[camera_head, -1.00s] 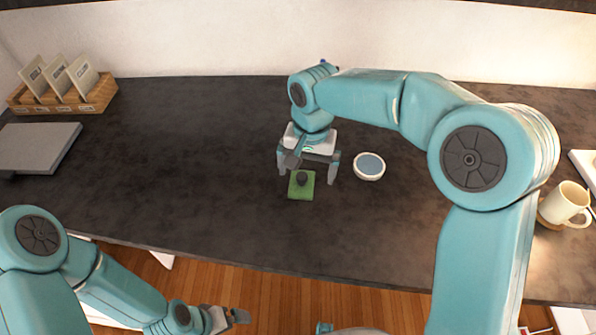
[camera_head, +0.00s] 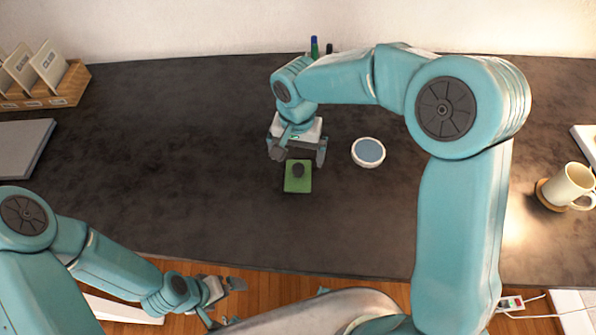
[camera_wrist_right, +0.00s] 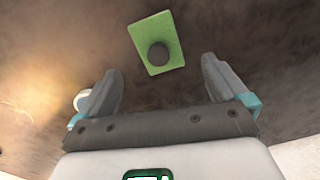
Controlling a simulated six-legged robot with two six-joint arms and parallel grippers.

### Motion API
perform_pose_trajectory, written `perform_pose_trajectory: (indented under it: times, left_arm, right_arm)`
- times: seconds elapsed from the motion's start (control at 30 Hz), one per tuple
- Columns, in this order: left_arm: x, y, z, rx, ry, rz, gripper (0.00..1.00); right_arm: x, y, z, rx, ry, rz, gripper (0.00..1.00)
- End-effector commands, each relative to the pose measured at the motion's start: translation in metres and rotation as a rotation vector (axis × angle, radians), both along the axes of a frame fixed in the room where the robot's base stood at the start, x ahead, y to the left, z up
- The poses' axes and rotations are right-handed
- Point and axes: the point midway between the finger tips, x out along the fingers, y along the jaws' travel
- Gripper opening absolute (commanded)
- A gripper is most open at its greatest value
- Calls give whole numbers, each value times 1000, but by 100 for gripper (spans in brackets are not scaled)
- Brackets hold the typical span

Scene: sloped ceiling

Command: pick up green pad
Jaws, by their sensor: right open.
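The green pad (camera_head: 298,184) lies flat on the dark table, with a small dark round knob or object (camera_head: 298,170) on it. In the right wrist view the pad (camera_wrist_right: 166,28) lies beyond the fingertips, roughly between their lines, with the dark round piece (camera_wrist_right: 158,54) on it. My right gripper (camera_head: 298,158) is open and empty, just behind the pad in the head view; it also shows in the wrist view (camera_wrist_right: 160,75). My left gripper (camera_head: 235,300) is low at the front, off the table edge; its jaws are too small to judge.
A small white bowl (camera_head: 368,152) stands just right of my right gripper. A mug (camera_head: 568,184) on a coaster is at the far right. A wooden rack with cards (camera_head: 40,98) and a grey flat slab (camera_head: 22,145) are at the left. The table's left middle is clear.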

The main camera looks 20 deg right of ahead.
Motion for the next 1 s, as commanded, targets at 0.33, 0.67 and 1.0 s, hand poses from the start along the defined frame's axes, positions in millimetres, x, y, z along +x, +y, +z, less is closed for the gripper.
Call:
perform_pose_trajectory:
  times: [0.33,0.67,1.0]
  left_arm:
    - [0,0,5,0,0,0,100]
    - [0,0,9,0,-1,0,100]
    - [0,0,9,0,0,0,100]
  right_arm:
    - [0,-1,-37,-1,5,0,100]
    - [2,-3,-76,1,0,0,100]
    - [2,-3,-75,0,0,0,48]
